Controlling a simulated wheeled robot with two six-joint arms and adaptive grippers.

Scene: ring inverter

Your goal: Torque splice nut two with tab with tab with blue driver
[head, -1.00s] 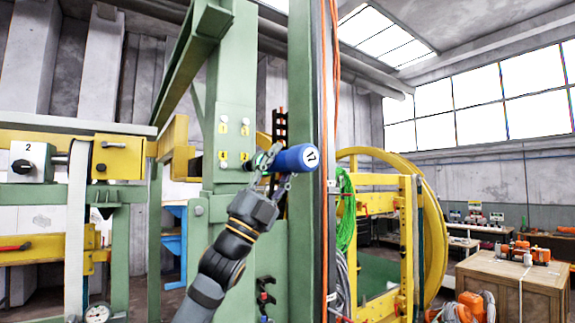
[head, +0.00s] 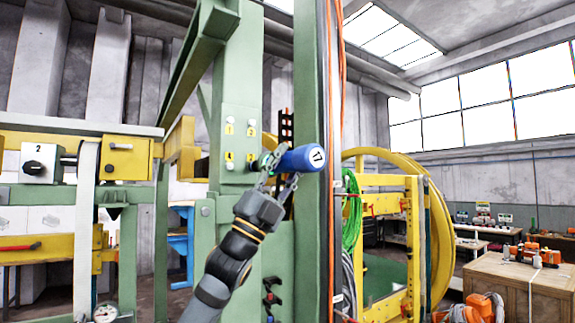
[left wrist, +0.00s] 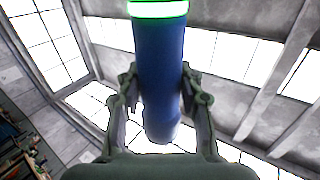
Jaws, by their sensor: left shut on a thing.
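My left gripper (head: 278,182) is shut on the blue driver (head: 301,158), a blue cylinder with a white end marked 17. In the left wrist view the driver (left wrist: 160,65) lies between both fingers (left wrist: 155,100), with a glowing green and white band at the top edge. In the head view its far end is by the green post, near the numbered splice nuts. Yellow labels 1 (head: 230,121), 2 (head: 251,156) and 4 (head: 229,156) mark pale nuts (head: 229,130) on the post's plate. The driver's tip and nut two are partly hidden; contact cannot be told. My right gripper is out of view.
A green post (head: 307,80) with orange cables (head: 338,60) stands close to the driver. A yellow frame and wheel (head: 432,230) are to the right. A wooden crate (head: 505,285) stands at lower right. A yellow box (head: 127,158) is at left.

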